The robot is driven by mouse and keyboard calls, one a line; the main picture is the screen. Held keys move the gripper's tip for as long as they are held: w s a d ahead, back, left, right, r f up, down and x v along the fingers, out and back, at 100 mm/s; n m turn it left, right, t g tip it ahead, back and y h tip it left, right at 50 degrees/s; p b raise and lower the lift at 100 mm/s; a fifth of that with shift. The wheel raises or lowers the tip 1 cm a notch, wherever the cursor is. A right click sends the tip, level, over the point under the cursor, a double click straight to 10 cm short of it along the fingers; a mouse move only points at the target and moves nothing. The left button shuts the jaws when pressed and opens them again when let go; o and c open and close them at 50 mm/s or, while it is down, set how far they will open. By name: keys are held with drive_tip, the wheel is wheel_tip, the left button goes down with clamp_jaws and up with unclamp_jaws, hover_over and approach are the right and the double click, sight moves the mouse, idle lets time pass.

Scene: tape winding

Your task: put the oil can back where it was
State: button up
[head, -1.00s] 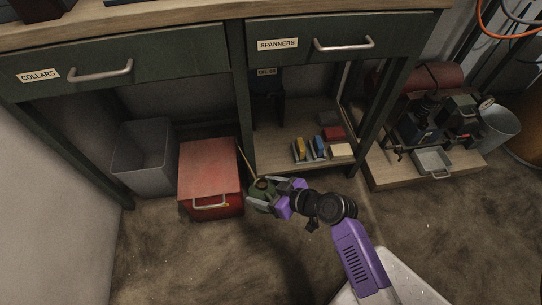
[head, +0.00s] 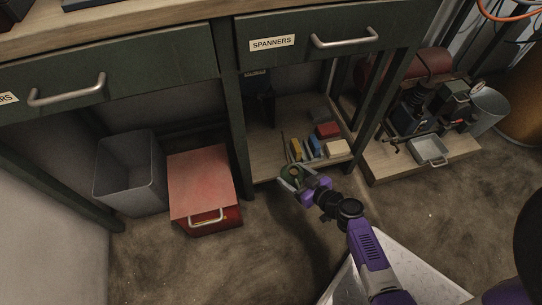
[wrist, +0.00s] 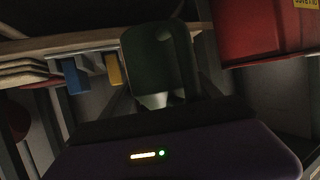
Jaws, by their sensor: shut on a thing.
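The dark green oil can (head: 289,173) is held in my gripper (head: 294,181), in front of the low shelf's front edge. Its thin spout points up towards the shelf. In the wrist view the can (wrist: 158,60) fills the upper middle, between the fingers, which are mostly dark or hidden. The low wooden shelf (head: 266,166) is under the bench, below the SPANNERS drawer (head: 310,45). The shelf's left part is bare.
Yellow and blue upright items (head: 305,150), a red box (head: 328,130) and a pale block (head: 337,148) occupy the shelf's right side. A red toolbox (head: 200,185) and a grey bin (head: 131,175) stand at left. Bench legs flank the shelf. A compressor stands at right.

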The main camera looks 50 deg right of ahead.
drive_tip(key=w, duration=0.2)
drive_tip(key=w+d, duration=0.1)
drive_tip(key=w, duration=0.5)
drive_tip(key=shift+d, duration=0.25)
drive_tip(key=w, duration=0.3)
drive_tip(key=shift+w+d, duration=0.35)
drive_tip(key=shift+w, duration=0.05)
drive_tip(key=shift+s+f+b, duration=0.2)
drive_tip(key=shift+f+b, duration=0.25)
drive_tip(key=shift+f, duration=0.25)
drive_tip(key=shift+f, duration=0.15)
drive_tip(key=o, duration=1.7)
